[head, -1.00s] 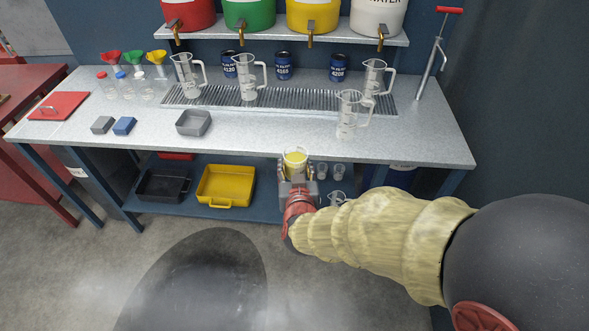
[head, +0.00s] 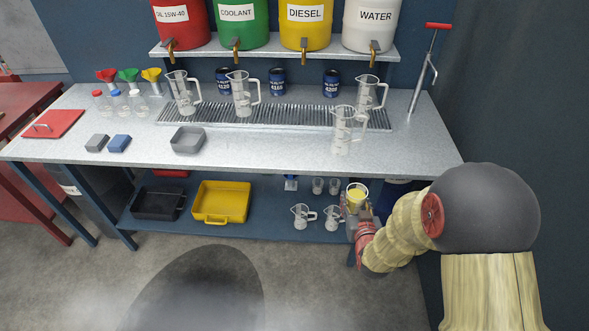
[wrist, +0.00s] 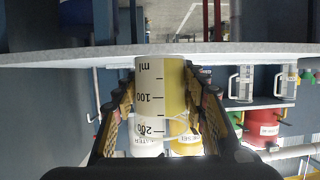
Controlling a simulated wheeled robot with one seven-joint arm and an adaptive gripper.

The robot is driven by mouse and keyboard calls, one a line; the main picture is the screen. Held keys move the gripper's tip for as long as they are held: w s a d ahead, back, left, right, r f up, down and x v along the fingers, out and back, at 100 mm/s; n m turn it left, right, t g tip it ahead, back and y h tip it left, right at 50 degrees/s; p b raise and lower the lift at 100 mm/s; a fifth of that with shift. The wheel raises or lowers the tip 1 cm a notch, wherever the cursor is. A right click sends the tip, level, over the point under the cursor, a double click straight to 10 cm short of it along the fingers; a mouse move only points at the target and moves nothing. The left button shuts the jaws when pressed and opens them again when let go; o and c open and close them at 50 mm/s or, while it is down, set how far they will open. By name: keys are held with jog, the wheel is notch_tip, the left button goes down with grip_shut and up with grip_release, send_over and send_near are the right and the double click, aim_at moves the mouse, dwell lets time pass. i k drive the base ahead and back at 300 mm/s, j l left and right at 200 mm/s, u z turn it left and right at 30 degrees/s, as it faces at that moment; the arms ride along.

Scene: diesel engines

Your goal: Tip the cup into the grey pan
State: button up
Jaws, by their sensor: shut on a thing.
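The cup (head: 356,195) is a clear measuring cup with yellow liquid in it. My gripper (head: 357,208) is shut on it in front of the bench, below the level of the bench top. In the wrist view the cup (wrist: 160,105) stands between both fingers, its printed scale facing the camera. That view appears upside down, so I cannot tell small tilts of the cup. The grey pan (head: 188,140) is a shallow square pan on the bench top, left of the middle and well to the left of my gripper. It looks empty.
The bench top (head: 270,155) has its front edge between my gripper and the pan. A clear jug (head: 342,130) stands near the front right. A grey block (head: 97,143) and a blue block (head: 119,144) lie left of the pan. A yellow tray (head: 221,202) sits on the lower shelf.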

aim_at(187, 139)
jog(key=u, duration=0.95)
jog(key=i+l+u, duration=0.15)
jog(key=l+u, duration=0.3)
jog(key=i+l+u, duration=0.15)
jog(key=u, duration=0.3)
jog(key=k+l, duration=0.05)
jog(key=l, duration=0.05)
